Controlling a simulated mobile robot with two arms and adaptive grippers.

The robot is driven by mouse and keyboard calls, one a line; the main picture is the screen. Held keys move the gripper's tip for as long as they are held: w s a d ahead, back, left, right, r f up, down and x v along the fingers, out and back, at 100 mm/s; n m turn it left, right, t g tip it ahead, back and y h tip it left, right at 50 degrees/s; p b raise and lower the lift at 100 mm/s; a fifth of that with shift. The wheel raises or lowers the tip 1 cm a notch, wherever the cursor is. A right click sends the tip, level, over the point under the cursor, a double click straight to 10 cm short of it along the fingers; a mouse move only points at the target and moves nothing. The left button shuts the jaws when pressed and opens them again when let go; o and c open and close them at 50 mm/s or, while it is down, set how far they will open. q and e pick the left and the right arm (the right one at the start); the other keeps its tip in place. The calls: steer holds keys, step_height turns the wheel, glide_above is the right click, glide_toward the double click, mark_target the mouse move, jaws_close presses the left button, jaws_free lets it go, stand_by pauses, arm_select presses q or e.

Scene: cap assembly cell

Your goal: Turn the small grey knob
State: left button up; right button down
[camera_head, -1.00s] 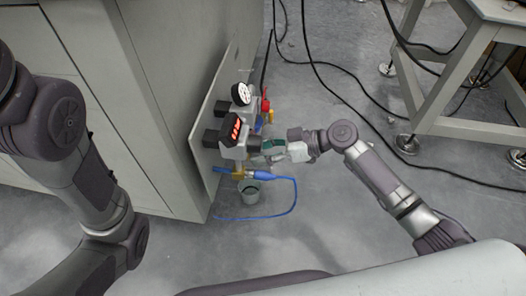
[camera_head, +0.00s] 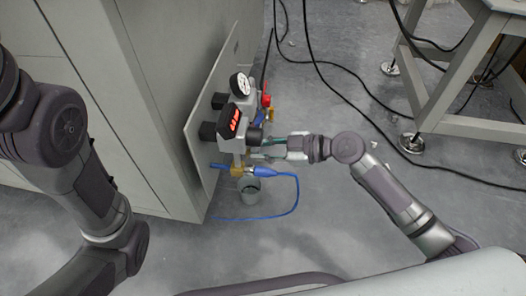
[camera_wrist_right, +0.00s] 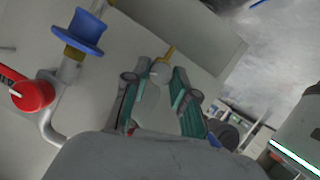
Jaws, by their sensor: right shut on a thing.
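The small grey knob (camera_wrist_right: 160,72) shows in the right wrist view as a pale round part between my right fingertips. In the head view I cannot make it out clearly behind the fingers. My right gripper (camera_head: 259,148) reaches in from the right to the front of the valve assembly; it also shows in the right wrist view (camera_wrist_right: 158,82). Its green-padded fingers are shut on the knob. My left arm stands at the left of the head view; its gripper is out of the picture.
The plate (camera_head: 196,160) on the cabinet side carries a white gauge (camera_head: 240,84), a red-lit display (camera_head: 231,121) and a red knob (camera_wrist_right: 33,95). A blue knob (camera_wrist_right: 79,33) is nearby. Black cables cross the floor.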

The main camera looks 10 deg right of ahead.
steer(key=c, duration=0.9)
jaws_free()
steer(key=shift+c, duration=0.2)
steer(key=v, duration=1.2)
